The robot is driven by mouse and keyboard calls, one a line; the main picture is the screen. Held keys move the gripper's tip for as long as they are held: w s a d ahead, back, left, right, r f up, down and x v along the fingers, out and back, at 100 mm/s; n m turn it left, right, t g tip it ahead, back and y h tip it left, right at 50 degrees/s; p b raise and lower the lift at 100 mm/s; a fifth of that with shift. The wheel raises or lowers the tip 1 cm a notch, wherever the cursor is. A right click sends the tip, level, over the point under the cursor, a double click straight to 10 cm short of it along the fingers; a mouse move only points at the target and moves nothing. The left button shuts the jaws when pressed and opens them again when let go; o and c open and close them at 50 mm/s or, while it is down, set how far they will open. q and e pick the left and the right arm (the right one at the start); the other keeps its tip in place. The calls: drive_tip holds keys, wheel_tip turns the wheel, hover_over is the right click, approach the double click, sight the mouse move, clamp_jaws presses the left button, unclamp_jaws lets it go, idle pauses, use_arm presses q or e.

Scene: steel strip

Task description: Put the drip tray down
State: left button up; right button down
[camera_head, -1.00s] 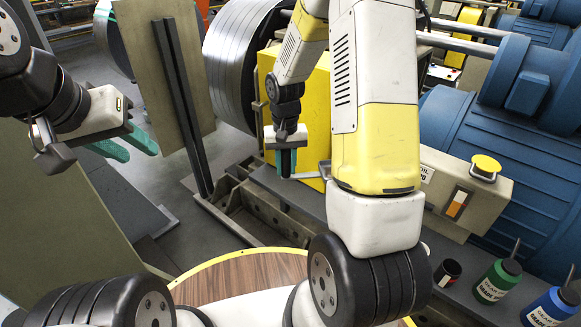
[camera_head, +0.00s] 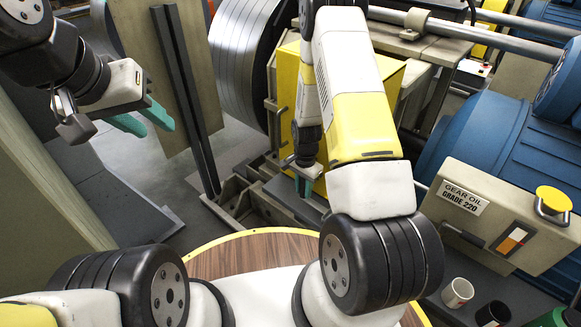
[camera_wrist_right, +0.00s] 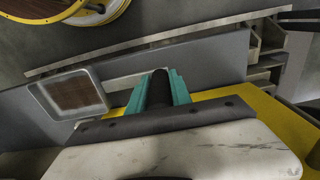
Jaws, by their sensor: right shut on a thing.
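The drip tray (camera_wrist_right: 80,95) is a shallow pale grey pan with a raised rim and a brown inside, at the left of the right wrist view. A pale bar runs from it toward a dark handle (camera_wrist_right: 158,88). My right gripper (camera_wrist_right: 160,86) is shut on that handle between its green fingers. In the head view my right gripper (camera_head: 303,186) is low in front of the yellow housing, and my arm hides the tray there. Whether the tray touches a surface below I cannot tell. My left gripper (camera_head: 148,120) is open and empty at the left.
A yellow housing (camera_head: 370,95) and a steel coil (camera_head: 240,65) stand behind the right gripper. An upright panel with a dark post (camera_head: 185,100) is between the grippers.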

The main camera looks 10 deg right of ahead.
drive_tip(key=w, duration=0.2)
drive_tip(key=w+a, duration=0.1)
drive_tip(key=w, duration=0.1)
drive_tip(key=shift+w+a+f, duration=0.1)
drive_tip(key=shift+f, duration=1.85)
drive_tip(key=c, duration=1.2)
unclamp_jaws()
drive_tip(key=shift+f, duration=0.1)
drive_tip(key=shift+o, duration=0.2)
